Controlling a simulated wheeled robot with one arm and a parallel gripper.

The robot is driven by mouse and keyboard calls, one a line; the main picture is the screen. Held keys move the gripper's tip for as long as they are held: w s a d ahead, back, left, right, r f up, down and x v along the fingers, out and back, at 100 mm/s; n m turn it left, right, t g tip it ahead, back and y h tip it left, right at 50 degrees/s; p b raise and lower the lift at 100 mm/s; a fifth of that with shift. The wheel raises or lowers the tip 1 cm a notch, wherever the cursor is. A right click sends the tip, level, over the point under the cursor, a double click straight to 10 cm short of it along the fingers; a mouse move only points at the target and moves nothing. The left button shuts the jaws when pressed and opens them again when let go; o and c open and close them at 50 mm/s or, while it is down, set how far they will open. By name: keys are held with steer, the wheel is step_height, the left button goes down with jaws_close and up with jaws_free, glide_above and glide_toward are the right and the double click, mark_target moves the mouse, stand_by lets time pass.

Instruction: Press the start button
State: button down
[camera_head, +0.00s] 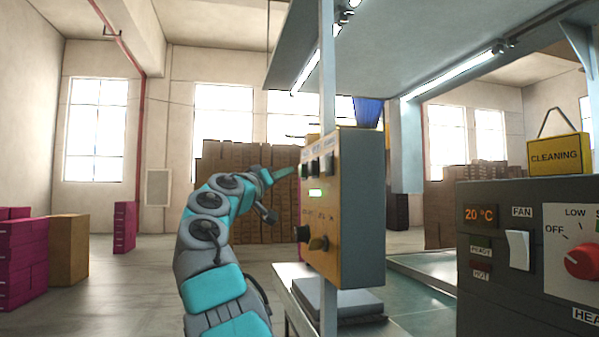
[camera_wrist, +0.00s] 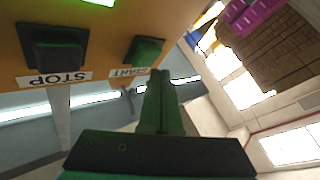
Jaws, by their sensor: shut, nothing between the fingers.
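The yellow control box (camera_head: 355,210) is mounted on a post, its button face turned left toward my arm. In the wrist view, upside down, the green START button (camera_wrist: 146,50) shows at upper centre with its START label (camera_wrist: 128,73). A dark STOP button (camera_wrist: 55,46) with its label is to the left. My gripper (camera_wrist: 160,72) is shut and empty; its green fingertips point at the box face, just below and right of the START button in that view. I cannot tell how large the gap is. In the head view my gripper (camera_head: 286,172) is left of the box's upper part.
A grey heater panel (camera_head: 490,245) with a CLEANING sign (camera_head: 556,155) stands at right. Brown cartons (camera_head: 226,155) are stacked behind.

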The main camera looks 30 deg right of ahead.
steer(key=a, duration=0.1)
steer(key=w+a+p, duration=0.1)
steer(key=a, duration=0.2)
steer(key=shift+w+a+p, duration=0.25)
steer(key=shift+a+p, duration=0.1)
stand_by(0.3)
stand_by(0.7)
